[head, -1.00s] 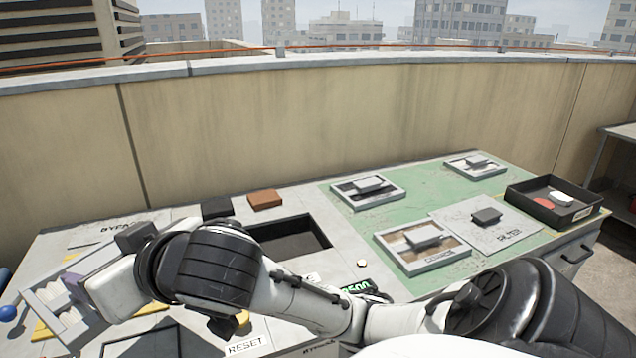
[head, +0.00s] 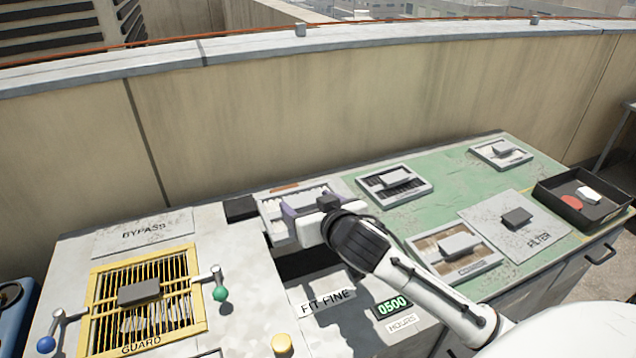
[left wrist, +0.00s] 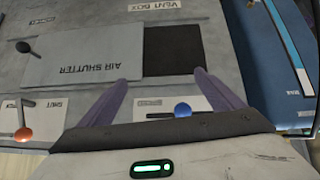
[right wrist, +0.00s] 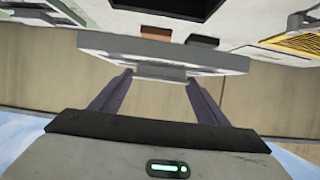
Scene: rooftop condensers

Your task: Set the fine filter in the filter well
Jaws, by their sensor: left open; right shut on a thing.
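The fine filter (head: 272,207), a pale grey frame with white pleats, is held up by my right gripper (head: 308,206). The purple fingers are shut on its grip. In the right wrist view the filter (right wrist: 165,58) shows as a grey slab at the fingertips. The filter well (head: 300,262) is a dark opening in the bench; the filter is at its far side and hides part of it. The filter appears to be above the bench; its exact height cannot be told. My left gripper (left wrist: 162,78) is open and empty above a panel marked AIR SHUTTER (left wrist: 88,57).
A filter plate (head: 487,226), a brown filter (head: 430,244), a dark filter (head: 372,187) and a pale one (head: 488,156) lie on the green area. A black tray (head: 566,203) stands right. A guard grille (head: 170,290) with levers is left. A black block (head: 240,208) adjoins the filter.

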